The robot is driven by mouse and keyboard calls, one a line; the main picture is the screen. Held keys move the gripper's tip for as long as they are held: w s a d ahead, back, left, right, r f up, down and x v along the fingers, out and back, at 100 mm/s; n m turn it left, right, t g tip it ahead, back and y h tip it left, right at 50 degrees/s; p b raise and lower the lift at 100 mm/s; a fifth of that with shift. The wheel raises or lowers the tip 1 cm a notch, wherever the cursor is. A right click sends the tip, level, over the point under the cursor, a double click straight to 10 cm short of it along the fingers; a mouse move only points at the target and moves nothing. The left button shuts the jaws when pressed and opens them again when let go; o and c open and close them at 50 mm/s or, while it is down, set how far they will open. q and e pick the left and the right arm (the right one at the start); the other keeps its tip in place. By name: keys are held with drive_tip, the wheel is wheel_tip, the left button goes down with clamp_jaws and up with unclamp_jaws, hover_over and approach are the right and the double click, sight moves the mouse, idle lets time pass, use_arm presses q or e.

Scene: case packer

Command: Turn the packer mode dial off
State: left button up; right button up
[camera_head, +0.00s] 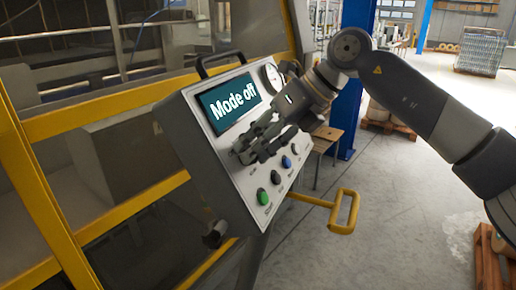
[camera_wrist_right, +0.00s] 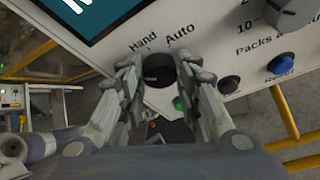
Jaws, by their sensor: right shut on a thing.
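The control panel (camera_head: 225,165) is a tilted grey box with a screen (camera_head: 228,103) that reads "Mode off". My right gripper (camera_head: 250,150) reaches the panel below the screen and hides the mode dial in the head view. In the right wrist view the black mode dial (camera_wrist_right: 158,72) sits between the two fingers of the right gripper (camera_wrist_right: 160,80), below the "Hand" and "Auto" labels. The fingers are shut on the dial's sides. The dial's pointer is hard to make out. My left gripper is not in view.
Green (camera_head: 262,196), black (camera_head: 275,177) and blue (camera_head: 286,161) buttons lie close to the gripper on the panel. A grey knob (camera_wrist_right: 290,12) is at the upper right in the wrist view. A yellow handle (camera_head: 345,212) juts out right of the panel. Open floor lies further right.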

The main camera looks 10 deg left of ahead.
idle(0.4)
drive_tip(key=o, duration=1.1)
drive_tip(key=shift+d, duration=0.1)
drive_tip(key=v, duration=1.2)
drive_tip(key=shift+s, duration=0.1)
